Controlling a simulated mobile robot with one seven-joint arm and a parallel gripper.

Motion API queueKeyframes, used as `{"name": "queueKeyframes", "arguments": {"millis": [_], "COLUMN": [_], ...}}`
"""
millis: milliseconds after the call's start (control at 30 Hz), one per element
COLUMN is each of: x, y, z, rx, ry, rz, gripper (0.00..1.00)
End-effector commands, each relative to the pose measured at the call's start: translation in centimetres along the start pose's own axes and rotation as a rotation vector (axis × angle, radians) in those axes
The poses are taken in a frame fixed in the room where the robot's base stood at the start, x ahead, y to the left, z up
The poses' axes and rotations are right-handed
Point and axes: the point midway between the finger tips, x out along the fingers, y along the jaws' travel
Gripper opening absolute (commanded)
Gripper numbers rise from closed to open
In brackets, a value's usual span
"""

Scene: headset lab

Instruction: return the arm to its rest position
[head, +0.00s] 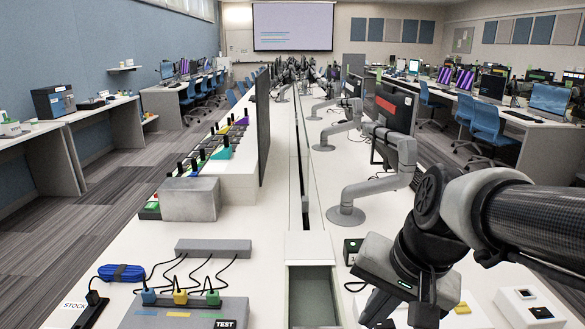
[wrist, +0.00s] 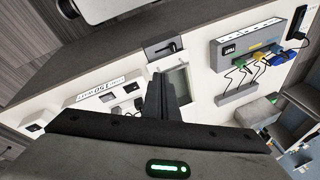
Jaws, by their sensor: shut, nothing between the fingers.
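My arm reaches in from the right in the head view and bends down over the white bench (head: 150,240). My gripper (wrist: 159,82) shows in the wrist view as dark fingers pressed together, with nothing between them. It points over the bench beside a grey open recess (wrist: 178,82). In the head view the fingertips are cut off or hidden at the bottom edge, below the wrist.
A grey test box (head: 185,313) with blue, yellow and green plugs stands at front left. A blue coiled item (head: 121,272), a grey bar (head: 213,248) and a grey block (head: 190,199) lie beyond. A monitor arm (head: 346,215) stands ahead of my arm.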

Motion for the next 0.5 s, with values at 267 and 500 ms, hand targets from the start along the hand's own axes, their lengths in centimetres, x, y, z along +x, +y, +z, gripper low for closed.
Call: {"name": "queueKeyframes", "arguments": {"millis": [267,500], "x": [-4.1,-8.7], "y": [1.3,0.9], "z": [1.9,1.8], "rx": [-0.380,-0.508], "ry": [0.184,0.241], "rz": [0.069,0.114], "gripper": [0.00,0.00]}}
